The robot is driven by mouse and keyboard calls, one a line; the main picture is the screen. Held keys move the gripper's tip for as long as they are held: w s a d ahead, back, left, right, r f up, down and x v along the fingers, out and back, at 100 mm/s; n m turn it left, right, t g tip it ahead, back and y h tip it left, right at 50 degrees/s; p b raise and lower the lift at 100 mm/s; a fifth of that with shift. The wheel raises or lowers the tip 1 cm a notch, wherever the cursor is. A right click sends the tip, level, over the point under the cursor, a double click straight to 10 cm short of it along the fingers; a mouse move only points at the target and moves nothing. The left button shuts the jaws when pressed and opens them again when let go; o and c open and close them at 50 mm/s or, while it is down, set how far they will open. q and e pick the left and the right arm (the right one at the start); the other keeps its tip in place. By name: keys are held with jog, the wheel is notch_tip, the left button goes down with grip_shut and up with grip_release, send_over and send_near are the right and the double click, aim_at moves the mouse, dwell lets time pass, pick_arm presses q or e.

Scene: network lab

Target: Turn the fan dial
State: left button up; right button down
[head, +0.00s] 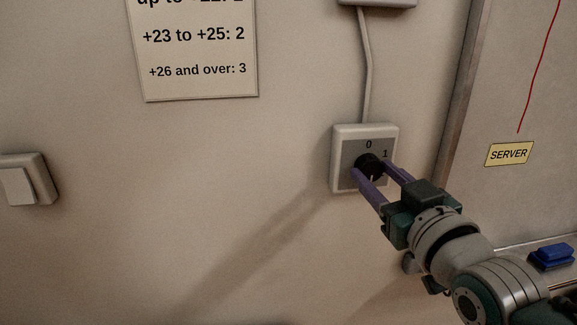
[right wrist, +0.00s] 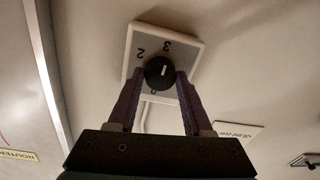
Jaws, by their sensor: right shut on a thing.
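The fan dial (head: 366,164) is a round black knob on a grey plate in a white wall box (head: 347,134). The head view shows the figures 0 and 1 on the plate; the right wrist view shows 2 and 3, with 0 partly hidden. My right gripper (head: 375,170) is shut on the knob, one purple finger on each side. In the right wrist view the knob (right wrist: 160,71) sits between the fingertips. Its white mark lies nearly upright there; I cannot tell which end points. My left gripper is not in view.
A wall sign (head: 195,50) reads "+23 to +25: 2" and "+26 and over: 3"; its top line is cut off. A light switch (head: 20,180) is at far left. A cable (head: 367,70) runs up from the box. A SERVER label (head: 509,153) and blue object (head: 551,257) are right.

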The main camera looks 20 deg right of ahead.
jog(key=shift+c, duration=1.6)
grip_release()
jog(key=s+a, duration=0.1)
jog(key=s, duration=0.8)
jog(key=shift+s+a+b, duration=0.3)
jog(key=shift+s+a, duration=0.05)
jog(key=shift+s, duration=0.05)
jog(key=shift+f, duration=0.1)
